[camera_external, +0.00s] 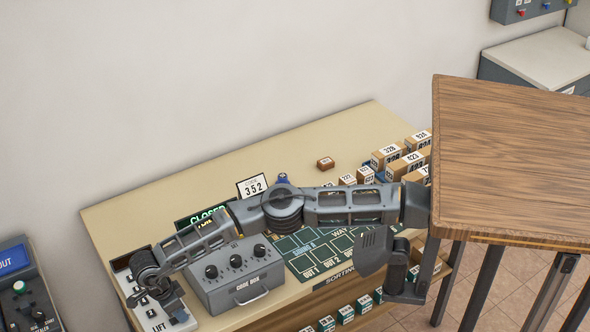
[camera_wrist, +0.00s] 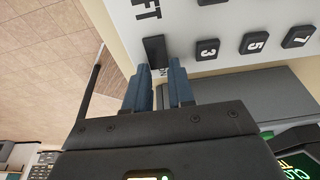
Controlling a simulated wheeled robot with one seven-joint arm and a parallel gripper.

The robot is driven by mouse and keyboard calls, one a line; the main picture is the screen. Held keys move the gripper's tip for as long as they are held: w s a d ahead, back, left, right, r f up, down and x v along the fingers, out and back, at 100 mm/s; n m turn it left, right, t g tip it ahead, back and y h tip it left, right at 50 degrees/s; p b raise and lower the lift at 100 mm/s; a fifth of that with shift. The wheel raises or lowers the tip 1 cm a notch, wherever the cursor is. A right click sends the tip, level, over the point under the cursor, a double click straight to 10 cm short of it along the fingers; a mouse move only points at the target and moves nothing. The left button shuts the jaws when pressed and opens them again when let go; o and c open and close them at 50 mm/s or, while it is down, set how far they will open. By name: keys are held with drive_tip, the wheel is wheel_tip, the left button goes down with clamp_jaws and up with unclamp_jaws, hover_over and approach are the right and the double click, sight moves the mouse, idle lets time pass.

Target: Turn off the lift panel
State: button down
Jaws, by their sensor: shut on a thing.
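The lift panel (camera_external: 153,317) is a white plate marked LIFT with dark buttons, at the lower left on the table. In the wrist view the panel (camera_wrist: 190,22) fills the top, with keys 3, 5 and 7 visible. Which way the switch is set is unclear.
A grey code box (camera_external: 237,278) with knobs and a handle stands right of the panel. A lit CLOSED sign (camera_external: 207,215), a 352 card (camera_external: 252,186) and numbered parcels (camera_external: 388,155) are farther back. A wooden table (camera_external: 510,160) stands at right.

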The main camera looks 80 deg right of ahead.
sight(173, 321)
drive_tip(key=c, duration=1)
unclamp_jaws()
drive_tip(key=shift+o, duration=0.2)
drive_tip(key=v, duration=0.8)
drive_tip(key=shift+f, duration=0.1)
